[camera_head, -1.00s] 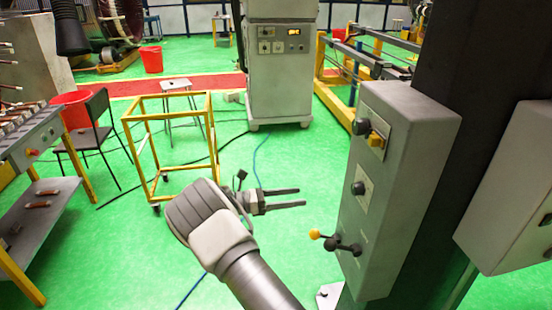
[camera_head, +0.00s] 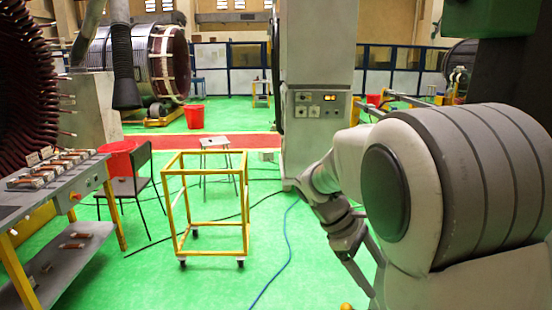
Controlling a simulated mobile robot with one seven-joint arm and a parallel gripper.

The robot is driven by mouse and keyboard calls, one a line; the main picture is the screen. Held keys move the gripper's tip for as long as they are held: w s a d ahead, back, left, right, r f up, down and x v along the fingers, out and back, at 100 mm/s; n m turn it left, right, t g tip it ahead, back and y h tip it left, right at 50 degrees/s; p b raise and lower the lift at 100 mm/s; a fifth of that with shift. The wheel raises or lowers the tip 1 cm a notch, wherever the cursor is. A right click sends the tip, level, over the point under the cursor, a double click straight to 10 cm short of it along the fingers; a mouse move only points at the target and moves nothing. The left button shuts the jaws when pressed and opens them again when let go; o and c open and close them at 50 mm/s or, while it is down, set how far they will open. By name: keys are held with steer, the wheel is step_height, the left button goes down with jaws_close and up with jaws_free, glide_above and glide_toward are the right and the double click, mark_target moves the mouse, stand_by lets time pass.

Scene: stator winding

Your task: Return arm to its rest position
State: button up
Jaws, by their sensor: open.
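My arm (camera_head: 455,185) is folded up close to the camera and fills the right side of the view. My gripper (camera_head: 370,276) hangs below the wrist, just left of the large arm link, with its fingers pointing down and to the right. The fingers are apart and nothing shows between them. Part of the gripper is hidden behind the arm link.
A yellow wheeled frame (camera_head: 212,255) stands left of my gripper. A tall grey cabinet (camera_head: 316,110) stands behind the arm. A workbench (camera_head: 40,195), a black chair (camera_head: 130,187) and a red bucket (camera_head: 118,157) are at left. A blue cable (camera_head: 278,270) crosses the open green floor.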

steer(key=s+a+r+m+t+y, duration=0.2)
steer(key=s+m, duration=0.3)
steer(key=s, duration=0.4)
steer(key=s+a+r+m+t+y, duration=0.3)
steer(key=s+r+m+t+y, duration=0.1)
steer(key=s, duration=0.5)
steer(key=shift+s+a+r+m+t+y, duration=0.2)
steer(key=shift+s+m+t+y, duration=0.1)
steer(key=shift+m+t, duration=0.3)
